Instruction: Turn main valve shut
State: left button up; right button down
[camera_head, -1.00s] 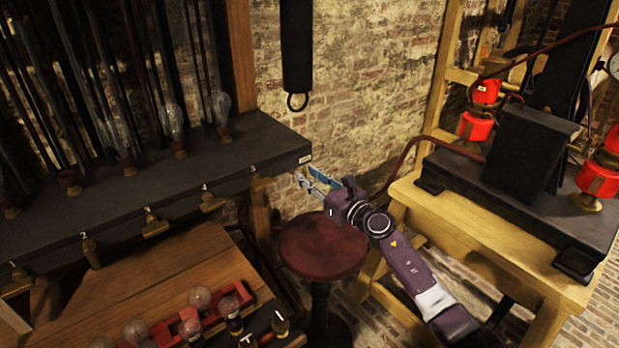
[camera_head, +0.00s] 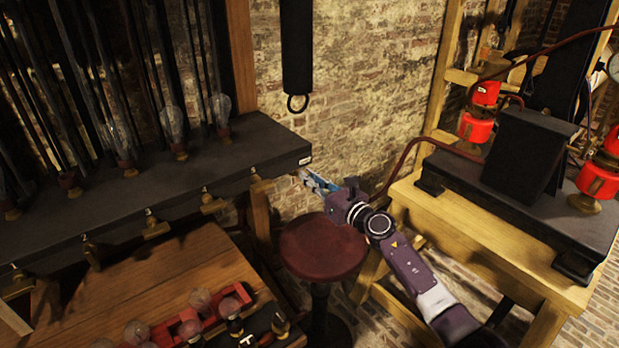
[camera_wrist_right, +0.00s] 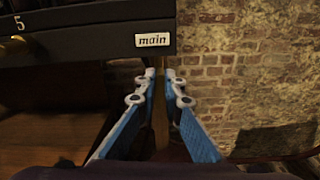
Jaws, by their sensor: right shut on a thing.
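The white "main" label (camera_wrist_right: 152,40) is on the front edge at the right end of the long black shelf; it also shows in the head view (camera_head: 305,161). My right gripper (camera_wrist_right: 160,74), with blue fingers, is just below this label, its fingertips close together. It also shows in the head view (camera_head: 303,175), pointing at the shelf's end. The gripper is shut on the main valve's handle, which is mostly hidden between the fingertips. How far the valve is turned cannot be told. My left gripper is not in view.
Several brass taps (camera_head: 154,228) line the black shelf (camera_head: 225,158), which carries glass bulbs. A round red stool (camera_head: 322,247) stands below my right arm. A wooden bench (camera_head: 480,225) is at right, a brick wall (camera_head: 370,80) behind. A red bulb rack (camera_head: 190,329) is at lower left.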

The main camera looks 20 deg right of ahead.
jog(key=shift+w+d+f+m+p, duration=0.1)
jog(key=shift+d+f+m+p, duration=0.3)
jog(key=shift+m, duration=2.35)
jog(key=shift+w+a+f+m+p, duration=0.1)
jog(key=shift+m+p, duration=0.65)
jog(key=shift+m, duration=2.05)
jog(key=shift+d+f+m+p, duration=0.25)
jog(key=shift+m+p, duration=0.3)
jog(key=shift+m, duration=2.2)
jog(key=c, duration=2.1)
grip_release()
jog(key=v, duration=1.2)
jog(key=shift+r, duration=0.1)
